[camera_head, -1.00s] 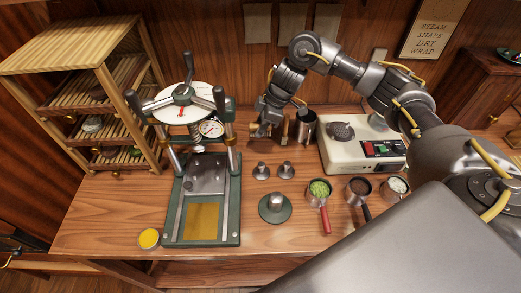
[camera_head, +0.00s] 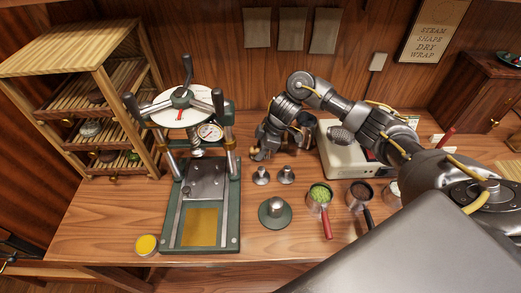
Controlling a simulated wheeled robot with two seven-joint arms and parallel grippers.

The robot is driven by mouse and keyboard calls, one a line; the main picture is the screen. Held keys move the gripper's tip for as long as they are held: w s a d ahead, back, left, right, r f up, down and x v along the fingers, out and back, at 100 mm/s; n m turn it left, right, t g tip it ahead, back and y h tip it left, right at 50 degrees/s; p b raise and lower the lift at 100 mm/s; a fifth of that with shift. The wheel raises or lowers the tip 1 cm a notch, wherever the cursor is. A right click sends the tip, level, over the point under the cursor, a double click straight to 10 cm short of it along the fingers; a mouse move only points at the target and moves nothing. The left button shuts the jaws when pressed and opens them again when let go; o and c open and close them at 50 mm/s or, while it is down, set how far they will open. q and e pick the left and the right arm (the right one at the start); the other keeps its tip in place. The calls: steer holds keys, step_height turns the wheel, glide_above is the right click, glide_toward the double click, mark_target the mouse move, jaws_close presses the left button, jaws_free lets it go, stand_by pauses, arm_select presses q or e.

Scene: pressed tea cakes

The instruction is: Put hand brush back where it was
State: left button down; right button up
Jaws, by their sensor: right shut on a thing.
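My right gripper (camera_head: 259,151) is low over the table, just right of the green tea press (camera_head: 239,210) and behind two small metal pieces. It is shut on the hand brush (camera_head: 254,153), of which only a small tan-brown part shows at the fingertips. The rest of the brush is hidden by the gripper and wrist, so I cannot tell whether it touches the table. My left gripper is not in view.
Small metal knobs (camera_head: 262,175) and a round-based stamp (camera_head: 275,212) stand close in front. Handled cups of green (camera_head: 319,194) and dark (camera_head: 359,193) contents are to the right. The heater (camera_head: 341,160) is partly behind my arm. A slatted rack (camera_head: 84,60) stands left.

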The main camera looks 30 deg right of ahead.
steer(key=o, duration=0.9)
steer(key=shift+f, duration=0.15)
steer(key=shift+o, duration=0.2)
steer(key=shift+r, duration=0.3)
steer(key=v, duration=1.1)
steer(key=shift+r+p, duration=0.4)
steer(key=shift+p, duration=0.05)
steer(key=shift+d, duration=0.1)
steer(key=shift+s+f, duration=0.1)
steer(key=shift+s, duration=0.05)
